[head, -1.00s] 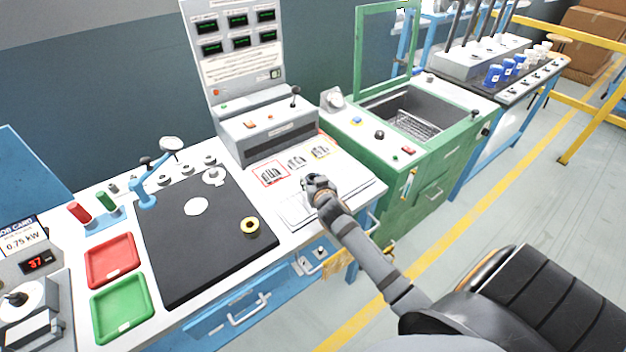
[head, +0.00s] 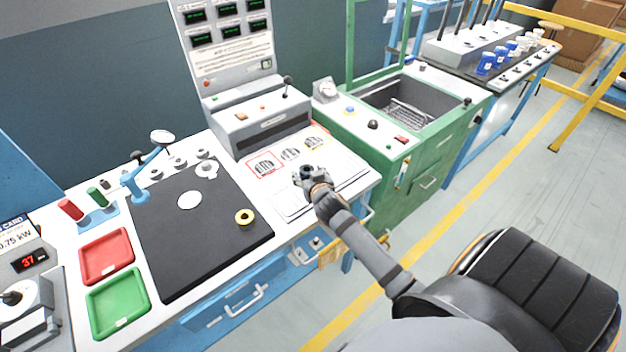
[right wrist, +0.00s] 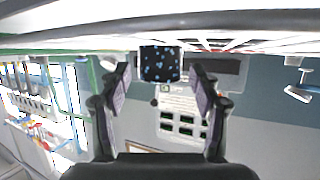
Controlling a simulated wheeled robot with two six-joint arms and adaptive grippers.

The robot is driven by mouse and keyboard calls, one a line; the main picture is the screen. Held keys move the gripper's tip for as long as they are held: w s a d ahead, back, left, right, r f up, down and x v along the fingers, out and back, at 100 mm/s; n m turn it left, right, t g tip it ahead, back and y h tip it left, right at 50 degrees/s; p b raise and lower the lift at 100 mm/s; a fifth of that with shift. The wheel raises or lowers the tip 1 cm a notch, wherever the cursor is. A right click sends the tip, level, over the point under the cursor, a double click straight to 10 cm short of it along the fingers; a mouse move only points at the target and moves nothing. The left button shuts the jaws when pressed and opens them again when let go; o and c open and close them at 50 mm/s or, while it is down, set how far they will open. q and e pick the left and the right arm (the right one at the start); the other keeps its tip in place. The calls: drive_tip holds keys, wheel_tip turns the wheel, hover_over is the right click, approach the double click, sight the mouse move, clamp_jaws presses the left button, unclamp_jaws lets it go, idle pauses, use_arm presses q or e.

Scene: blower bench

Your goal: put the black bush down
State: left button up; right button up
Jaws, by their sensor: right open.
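The black bush (right wrist: 161,65) is a dark, speckled block in the right wrist view, which is upside down. It sits between the two spread fingers of my right gripper (right wrist: 160,82), with a gap on each side. Its lower end appears to meet the pale bench surface. In the head view the right gripper (head: 309,177) is low over the white sheet (head: 335,180) at the bench's right end. There the bush (head: 306,170) is only a small dark shape at the fingertips, partly hidden. My left gripper is out of view.
A brass ring (head: 245,217) lies on the black mat (head: 200,262). A red tray (head: 106,257) and a green tray (head: 119,303) are left of it. The panelled console (head: 262,124) stands behind the sheet, and a green machine (head: 405,150) stands to the right.

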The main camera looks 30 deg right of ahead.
drive_tip(key=v, duration=0.9)
drive_tip(key=shift+s+r, duration=0.2)
drive_tip(key=shift+s, duration=0.15)
drive_tip(key=s+a+f+n+g+y, duration=0.25)
drive_tip(key=s+f+g, duration=0.25)
drive_tip(key=s, duration=0.3)
drive_tip(key=s+a+f+n+g+y, duration=0.1)
drive_tip(key=s+a+f+n+g, duration=0.1)
drive_tip(key=s+a+f+g, duration=0.5)
drive_tip(key=s+d+f+t, duration=0.1)
drive_tip(key=s+d+f, duration=0.15)
drive_tip(key=f, duration=0.85)
drive_tip(key=s+d+f+t, duration=0.1)
drive_tip(key=d+f, duration=0.2)
drive_tip(key=f, duration=0.7)
drive_tip(key=s+d+f+g, duration=0.1)
drive_tip(key=s+f, duration=1.7)
drive_tip(key=s, duration=0.1)
drive_tip(key=shift+f+g, duration=0.2)
drive_tip(key=shift+g, duration=0.1)
